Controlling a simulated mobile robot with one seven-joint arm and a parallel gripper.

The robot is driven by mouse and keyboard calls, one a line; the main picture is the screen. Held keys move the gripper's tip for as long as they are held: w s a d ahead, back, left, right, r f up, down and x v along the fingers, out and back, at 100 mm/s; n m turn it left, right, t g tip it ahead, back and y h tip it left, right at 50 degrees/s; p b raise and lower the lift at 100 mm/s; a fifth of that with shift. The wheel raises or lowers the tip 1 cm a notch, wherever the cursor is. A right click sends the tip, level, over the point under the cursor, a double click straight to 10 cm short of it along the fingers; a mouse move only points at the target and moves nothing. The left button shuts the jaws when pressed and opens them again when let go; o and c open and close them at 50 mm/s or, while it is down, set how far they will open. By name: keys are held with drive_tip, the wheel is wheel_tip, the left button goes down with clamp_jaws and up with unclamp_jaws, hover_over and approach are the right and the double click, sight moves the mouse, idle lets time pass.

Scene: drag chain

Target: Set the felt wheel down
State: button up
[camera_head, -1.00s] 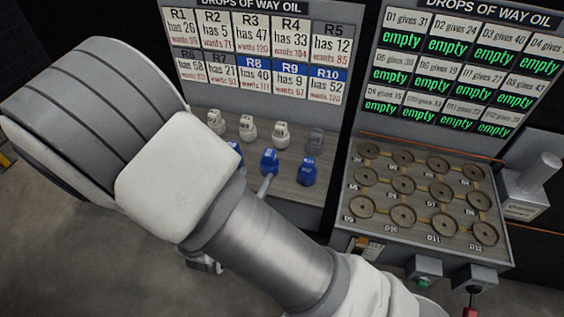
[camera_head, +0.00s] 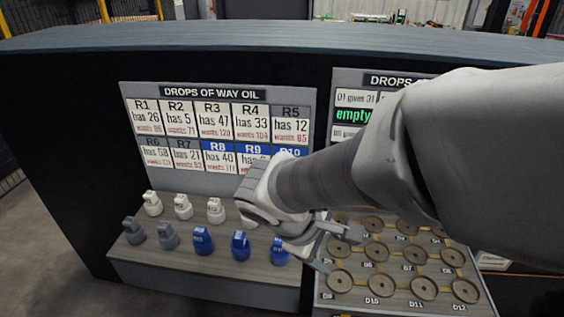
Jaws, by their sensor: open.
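My gripper (camera_head: 340,250) hangs over the left side of the panel of round tan discs, with its fingers spread apart. I see no felt wheel held between the fingers. Several round tan discs with dark centres, such as the one above the D9 label (camera_head: 340,281) and the one at D12 (camera_head: 465,291), sit in rows on the panel. I cannot tell which of them, if any, is the felt wheel. My gripper and arm hide part of the upper rows.
A shelf (camera_head: 200,270) to the left bears white, grey and blue knob-shaped pieces; a blue one (camera_head: 279,251) stands close to my gripper. The R board (camera_head: 215,90) rises behind it. The D board (camera_head: 350,97) is mostly hidden by my arm.

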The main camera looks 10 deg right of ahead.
drive_tip(key=s+a+r+m+t+y, duration=0.2)
drive_tip(key=s+r+m+t+y, duration=0.1)
drive_tip(key=r+m, duration=0.6)
drive_tip(key=s+y, duration=0.1)
drive_tip(key=y, duration=0.1)
drive_tip(key=shift+s+a+t+y, duration=0.2)
drive_tip(key=shift+s+t+y, duration=0.1)
drive_tip(key=shift+y, duration=0.1)
drive_tip(key=shift+w, duration=0.1)
wheel_tip(320, 180, up, 4)
drive_tip(key=p, duration=0.3)
drive_tip(key=shift+f, duration=0.15)
